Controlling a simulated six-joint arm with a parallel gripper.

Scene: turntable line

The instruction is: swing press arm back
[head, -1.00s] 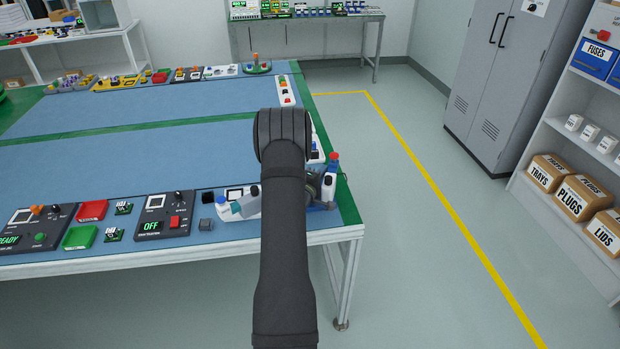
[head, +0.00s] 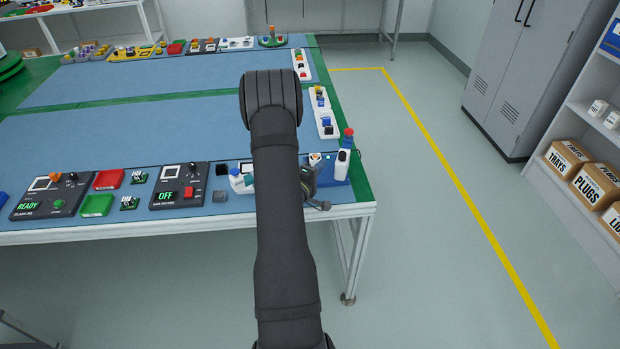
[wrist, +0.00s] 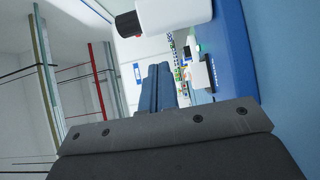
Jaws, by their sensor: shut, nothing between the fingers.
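The press stands at the table's near right corner in the head view. It has a blue base (head: 335,178), a white upright part (head: 342,164) and a red knob (head: 348,133). In the wrist view a white rounded part with a black end and a red ring (wrist: 172,14) crosses the top, beside the blue base (wrist: 237,50). My gripper's two blue-grey fingers (wrist: 160,72) are shut together and empty, pointing along the base's side. In the head view my own arm hides much of the gripper, which is just left of the press.
The blue-topped table (head: 120,145) carries a dark tester box (head: 180,186) reading OFF and a red tray (head: 109,179) to the left. A white strip with parts (head: 325,112) lies behind the press. Open floor lies right of the table.

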